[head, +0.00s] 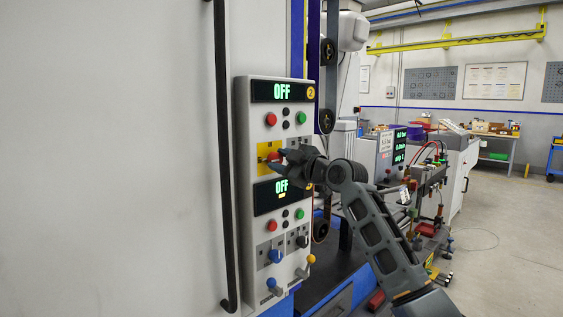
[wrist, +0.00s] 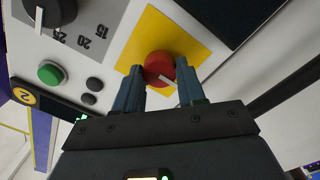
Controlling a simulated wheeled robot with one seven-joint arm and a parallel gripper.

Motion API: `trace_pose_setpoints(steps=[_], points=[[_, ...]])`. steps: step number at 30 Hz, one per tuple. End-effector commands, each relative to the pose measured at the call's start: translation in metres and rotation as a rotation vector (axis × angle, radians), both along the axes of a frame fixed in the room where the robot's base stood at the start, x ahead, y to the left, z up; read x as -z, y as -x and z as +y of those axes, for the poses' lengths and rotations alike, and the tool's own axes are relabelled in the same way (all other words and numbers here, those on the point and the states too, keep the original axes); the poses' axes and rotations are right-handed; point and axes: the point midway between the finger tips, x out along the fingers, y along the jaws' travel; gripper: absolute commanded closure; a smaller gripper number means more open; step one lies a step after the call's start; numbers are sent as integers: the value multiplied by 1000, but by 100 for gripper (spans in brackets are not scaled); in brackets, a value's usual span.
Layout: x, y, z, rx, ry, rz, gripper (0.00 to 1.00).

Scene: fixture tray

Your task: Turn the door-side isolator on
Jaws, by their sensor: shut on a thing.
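A red rotary knob on a yellow plate (head: 263,150) sits on the left, door-side half of the control panel (head: 243,200). In the wrist view the red knob (wrist: 158,66) has a white pointer mark, and the yellow plate (wrist: 152,28) shows around it. My gripper (head: 283,157) is in front of the plate; in the wrist view my gripper (wrist: 160,80) has its two fingers on either side of the knob, shut on it. The upper display (head: 283,92) and the lower display (head: 282,191) both read OFF. My gripper partly hides the knob in the head view.
A door with a long black handle (head: 226,150) is left of the panel. Red and green buttons, a blue knob (head: 275,256), a black knob (head: 302,242) and small blue and yellow levers are nearby. In the wrist view a black dial (wrist: 48,10) is beside the plate.

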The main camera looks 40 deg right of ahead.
Motion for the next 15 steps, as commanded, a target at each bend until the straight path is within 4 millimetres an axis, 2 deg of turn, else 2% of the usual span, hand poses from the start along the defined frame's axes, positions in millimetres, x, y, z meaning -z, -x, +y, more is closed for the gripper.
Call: trace_pose_setpoints(steps=[8, 15], points=[[0, 0, 1, -2, -90, 3, 91], [0, -1, 1, -3, -275, 10, 91]])
